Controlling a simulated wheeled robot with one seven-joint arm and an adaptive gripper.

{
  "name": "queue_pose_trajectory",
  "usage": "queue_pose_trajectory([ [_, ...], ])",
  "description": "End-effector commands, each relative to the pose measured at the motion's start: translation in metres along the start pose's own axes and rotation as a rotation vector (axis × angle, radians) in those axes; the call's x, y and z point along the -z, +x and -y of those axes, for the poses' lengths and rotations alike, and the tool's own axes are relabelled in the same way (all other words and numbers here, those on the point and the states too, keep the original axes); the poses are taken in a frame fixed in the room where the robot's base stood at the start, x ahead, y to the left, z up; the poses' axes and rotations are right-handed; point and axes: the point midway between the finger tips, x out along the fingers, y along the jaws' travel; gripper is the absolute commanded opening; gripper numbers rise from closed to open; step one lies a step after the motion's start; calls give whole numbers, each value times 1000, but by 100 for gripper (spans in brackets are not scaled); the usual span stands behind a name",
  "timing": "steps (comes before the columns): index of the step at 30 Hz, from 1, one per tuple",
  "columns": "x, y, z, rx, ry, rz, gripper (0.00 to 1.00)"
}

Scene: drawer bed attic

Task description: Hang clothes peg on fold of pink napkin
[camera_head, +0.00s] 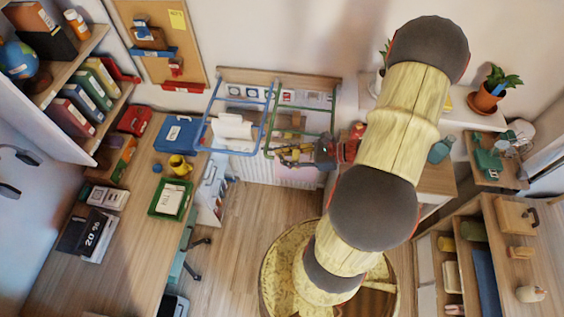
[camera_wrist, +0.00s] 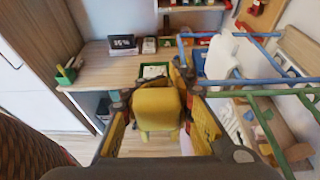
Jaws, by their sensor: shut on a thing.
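My gripper (camera_head: 288,153) is at the green wall rack in the head view. In the wrist view my gripper (camera_wrist: 156,86) has its two fingers closed on a yellow thing (camera_wrist: 157,108), which looks like the clothes peg. It is held in the air, and its far side is hidden. In the head view the peg is too small to make out. I cannot identify the pink napkin for certain; a small pale pink patch (camera_wrist: 187,144) shows low beside the right finger in the wrist view.
A blue rack frame (camera_head: 209,110) with a white cloth (camera_head: 235,130) stands out left of the green rack frame (camera_head: 333,112). The racks also show in the wrist view. A desk (camera_head: 125,255) with a green tray (camera_head: 170,213) is at left.

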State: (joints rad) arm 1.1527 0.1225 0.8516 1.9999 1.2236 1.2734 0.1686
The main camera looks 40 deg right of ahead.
Motion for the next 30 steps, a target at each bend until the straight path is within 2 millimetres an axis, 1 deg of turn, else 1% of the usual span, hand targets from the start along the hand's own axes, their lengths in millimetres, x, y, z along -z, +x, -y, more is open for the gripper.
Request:
queue_pose_trajectory([
  [27,1,0,67,1,-1,0,8],
  [30,9,3,67,1,1,0,8],
])
